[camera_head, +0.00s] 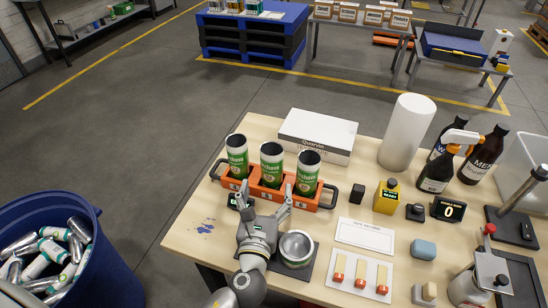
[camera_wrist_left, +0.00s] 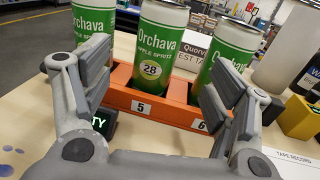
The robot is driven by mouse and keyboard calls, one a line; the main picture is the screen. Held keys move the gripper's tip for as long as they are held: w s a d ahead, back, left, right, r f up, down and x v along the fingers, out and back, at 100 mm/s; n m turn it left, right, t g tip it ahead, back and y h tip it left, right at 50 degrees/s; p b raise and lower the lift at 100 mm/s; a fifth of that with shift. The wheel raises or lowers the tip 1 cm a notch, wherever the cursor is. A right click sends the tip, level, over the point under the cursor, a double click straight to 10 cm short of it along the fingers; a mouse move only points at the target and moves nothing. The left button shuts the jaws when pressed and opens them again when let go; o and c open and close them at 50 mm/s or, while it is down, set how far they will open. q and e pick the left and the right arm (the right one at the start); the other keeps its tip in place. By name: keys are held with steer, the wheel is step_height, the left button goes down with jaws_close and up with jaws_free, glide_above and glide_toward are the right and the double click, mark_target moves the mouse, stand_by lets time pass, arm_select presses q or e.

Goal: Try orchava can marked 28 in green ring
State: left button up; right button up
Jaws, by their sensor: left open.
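Three green and white Orchava cans stand in an orange rack (camera_head: 262,191) with dark handles. The middle can (camera_head: 271,165) is marked 28 on a round badge, readable in the left wrist view (camera_wrist_left: 150,68). My left gripper (camera_head: 263,197) is open in front of the rack, its fingers to either side of the 28 can and apart from it. In the left wrist view, the rack shows the numbers 5 and 6 below the cans. My right gripper is out of view.
A white box (camera_head: 318,136) and a white roll (camera_head: 407,132) stand behind the rack. A blue bin (camera_head: 100,285) of cans stands left of the table.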

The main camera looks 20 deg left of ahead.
mark_target(270, 169)
arm_select(q)
steer(key=w, duration=0.1)
steer(key=w+p, duration=0.1)
steer(key=w, duration=0.3)
steer(key=shift+a+r, duration=0.2)
steer(key=shift+a, duration=0.15)
steer(key=shift+w+a, duration=0.1)
steer(key=shift+w, duration=0.45)
steer(key=w+p, duration=0.1)
steer(key=w, duration=0.3)
steer(key=shift+a+p, duration=0.4)
steer(key=shift+w, duration=0.3)
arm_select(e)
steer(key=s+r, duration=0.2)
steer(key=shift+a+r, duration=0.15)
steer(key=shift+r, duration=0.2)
arm_select(q)
steer(key=shift+c, duration=1)
steer(key=c, duration=0.6)
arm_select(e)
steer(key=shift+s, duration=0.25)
